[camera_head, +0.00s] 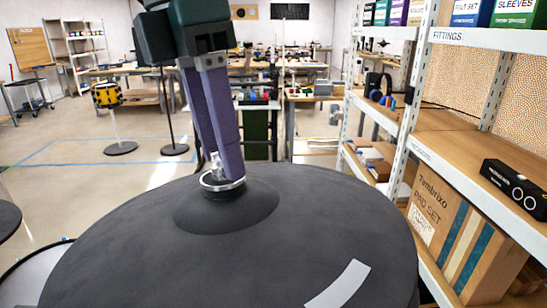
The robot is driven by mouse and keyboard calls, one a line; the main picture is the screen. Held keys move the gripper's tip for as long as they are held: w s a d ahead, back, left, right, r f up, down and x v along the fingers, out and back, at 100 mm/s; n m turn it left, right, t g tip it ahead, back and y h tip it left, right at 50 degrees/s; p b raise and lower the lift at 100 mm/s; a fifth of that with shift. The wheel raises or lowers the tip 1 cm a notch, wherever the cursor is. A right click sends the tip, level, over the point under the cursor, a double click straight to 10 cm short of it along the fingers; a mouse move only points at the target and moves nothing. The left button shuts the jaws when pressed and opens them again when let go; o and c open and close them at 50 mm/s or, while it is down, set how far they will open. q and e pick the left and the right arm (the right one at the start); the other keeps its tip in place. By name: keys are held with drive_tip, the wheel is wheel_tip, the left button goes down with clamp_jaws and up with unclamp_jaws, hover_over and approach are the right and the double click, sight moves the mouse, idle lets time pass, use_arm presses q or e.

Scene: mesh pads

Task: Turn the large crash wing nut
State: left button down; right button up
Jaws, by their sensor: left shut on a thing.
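The large crash is a big dark grey pad (300,255) with a raised bell at its middle, filling the lower part of the head view. A silvery wing nut (216,165) stands at the top of the bell, above a pale ring (222,183). My left gripper (222,166) comes down from above with its two long purple fingers, shut on the wing nut. The fingers hide part of the nut. My right gripper is not in view.
A shelf unit (480,50) with boxes stands close on the right. Other dark pads show at the left edge. Open floor lies at the left.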

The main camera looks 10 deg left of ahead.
use_arm(q)
drive_tip(key=m+b, duration=0.1)
drive_tip(key=m, duration=0.1)
drive_tip(key=shift+m, duration=0.3)
drive_tip(key=shift+m+g+b, duration=0.3)
drive_tip(key=shift+m+b, duration=0.45)
drive_tip(key=shift+m, duration=0.45)
drive_tip(key=shift+r+m, duration=0.1)
drive_tip(key=shift+m, duration=0.2)
drive_tip(key=shift+c, duration=1.4)
unclamp_jaws()
wheel_tip(320, 180, up, 10)
drive_tip(key=a+p, duration=0.1)
drive_tip(key=p, duration=0.6)
drive_tip(key=shift+a, duration=0.35)
drive_tip(key=shift+w, duration=0.1)
